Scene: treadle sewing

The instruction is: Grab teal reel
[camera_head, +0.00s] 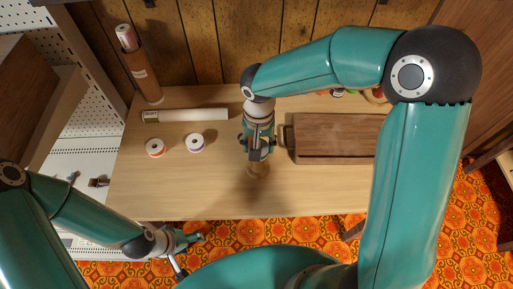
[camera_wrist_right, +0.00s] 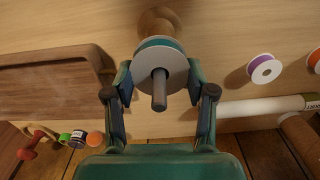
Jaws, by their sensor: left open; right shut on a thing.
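The teal reel (camera_wrist_right: 160,68) shows in the right wrist view as a white disc with a teal rim behind it. A grey pin comes through its centre, and a round wooden base (camera_wrist_right: 158,22) is beyond it. My right gripper (camera_wrist_right: 157,72) is shut on the reel, one finger on each side. In the head view my right gripper (camera_head: 258,153) is above the wooden base (camera_head: 259,170) and mostly hides the reel. My left gripper (camera_head: 190,245) is open and empty, off the table's front edge.
A purple reel (camera_head: 195,143) and an orange reel (camera_head: 155,148) lie left on the table (camera_head: 215,195). Behind them lies a white roll (camera_head: 185,115); a brown tube (camera_head: 140,68) leans at the back. A wooden box (camera_head: 338,140) is close to the right. The front table strip is clear.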

